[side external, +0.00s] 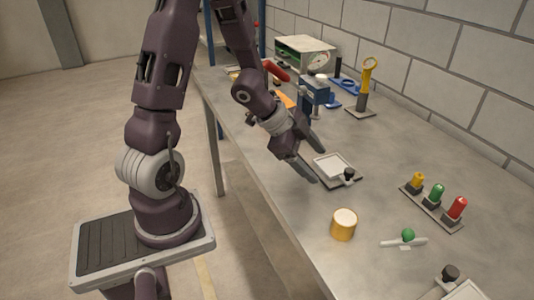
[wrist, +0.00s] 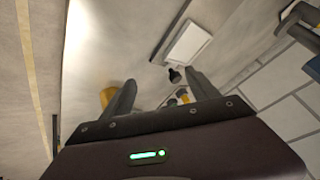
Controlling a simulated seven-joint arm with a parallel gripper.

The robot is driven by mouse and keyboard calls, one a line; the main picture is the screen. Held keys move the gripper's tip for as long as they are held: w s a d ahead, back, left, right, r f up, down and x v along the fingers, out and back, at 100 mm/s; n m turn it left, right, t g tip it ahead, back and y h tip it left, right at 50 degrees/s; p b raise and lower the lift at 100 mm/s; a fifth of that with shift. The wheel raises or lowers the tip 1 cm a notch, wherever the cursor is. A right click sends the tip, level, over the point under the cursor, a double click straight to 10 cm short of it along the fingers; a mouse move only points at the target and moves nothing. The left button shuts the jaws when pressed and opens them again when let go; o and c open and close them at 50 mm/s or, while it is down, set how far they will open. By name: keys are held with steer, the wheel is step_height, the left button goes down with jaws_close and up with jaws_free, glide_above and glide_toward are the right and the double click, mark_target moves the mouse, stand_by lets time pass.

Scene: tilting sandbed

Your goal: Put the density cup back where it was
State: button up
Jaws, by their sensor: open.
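A yellow cylindrical cup with a pale top, which looks like the density cup (side external: 343,226), stands upright on the metal bench near its front edge. Part of it shows in the wrist view (wrist: 107,96), beside my left finger, which partly hides it. My gripper (side external: 317,165) is open and empty. It hangs above the bench, apart from the cup and farther back along the bench. In the wrist view my gripper's two fingers (wrist: 161,83) are spread with nothing between them.
A white square plate with a black knob (side external: 334,166) lies close to my gripper. A rack of yellow, green and red pegs (side external: 433,202) stands to the right. A white bar with a green knob (side external: 404,241) lies beside the cup. A scale (side external: 305,52) and blue tools crowd the far end.

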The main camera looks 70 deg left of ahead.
steer(key=s+a+r+n+y, duration=0.1)
steer(key=s+r+n+y, duration=0.15)
steer(key=r, duration=0.25)
steer(key=s+a+r+n+y, duration=0.1)
steer(key=r+n+y, duration=0.15)
steer(key=r, duration=0.35)
steer(key=s+d+r+n+g+h, duration=0.1)
steer(key=s+d+r+n, duration=0.1)
steer(key=s+d, duration=0.3)
steer(key=s+d+r+n+h, duration=0.1)
steer(key=s+d, duration=0.4)
steer(key=s, duration=0.6)
step_height(320, 180, up, 2)
steer(key=shift+r+n+g, duration=0.1)
steer(key=shift+n+g, duration=0.3)
steer(key=shift+n, duration=0.4)
steer(key=shift+s+d, duration=0.1)
